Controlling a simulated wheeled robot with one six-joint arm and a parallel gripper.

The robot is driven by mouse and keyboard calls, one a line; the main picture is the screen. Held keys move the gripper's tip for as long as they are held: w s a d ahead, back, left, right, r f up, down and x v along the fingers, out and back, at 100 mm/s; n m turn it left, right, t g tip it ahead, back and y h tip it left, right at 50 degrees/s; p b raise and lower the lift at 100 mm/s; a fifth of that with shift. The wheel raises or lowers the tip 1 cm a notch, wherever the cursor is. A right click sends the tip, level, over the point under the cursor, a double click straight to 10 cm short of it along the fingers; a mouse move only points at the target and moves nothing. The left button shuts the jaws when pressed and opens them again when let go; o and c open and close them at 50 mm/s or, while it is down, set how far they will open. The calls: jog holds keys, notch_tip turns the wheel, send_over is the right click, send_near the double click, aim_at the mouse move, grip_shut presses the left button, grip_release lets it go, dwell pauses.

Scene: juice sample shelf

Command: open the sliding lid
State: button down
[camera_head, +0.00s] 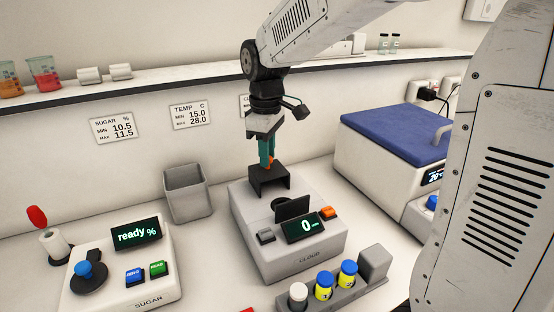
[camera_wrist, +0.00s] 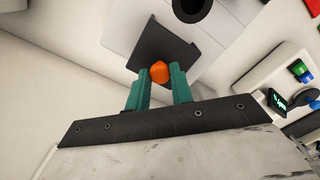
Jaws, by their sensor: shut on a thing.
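The turbidity-style device labelled CLOUD (camera_head: 300,262) is a pale box with a small display reading 0. A black sliding lid (camera_head: 268,182) sits at its back; it also shows as a dark plate in the wrist view (camera_wrist: 158,43). A small orange knob (camera_wrist: 160,72) stands on the lid. My gripper (camera_head: 268,162), with teal fingers, is shut on the knob from above, one finger on each side in the wrist view. A dark round opening (camera_head: 280,203) shows in front of the lid, partly hidden by an upright black panel (camera_head: 292,208).
A grey open bin (camera_head: 187,193) stands left of the device. The SUGAR device (camera_head: 125,272) is at front left. A rack of capped vials (camera_head: 345,292) stands at the front right. A blue-topped box (camera_head: 395,140) is at right. A shelf (camera_head: 200,75) runs behind.

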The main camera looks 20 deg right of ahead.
jog(key=shift+w, duration=0.1)
jog(key=c, duration=1.2)
grip_release()
notch_tip(320, 180, up, 8)
jog(key=shift+f, duration=0.1)
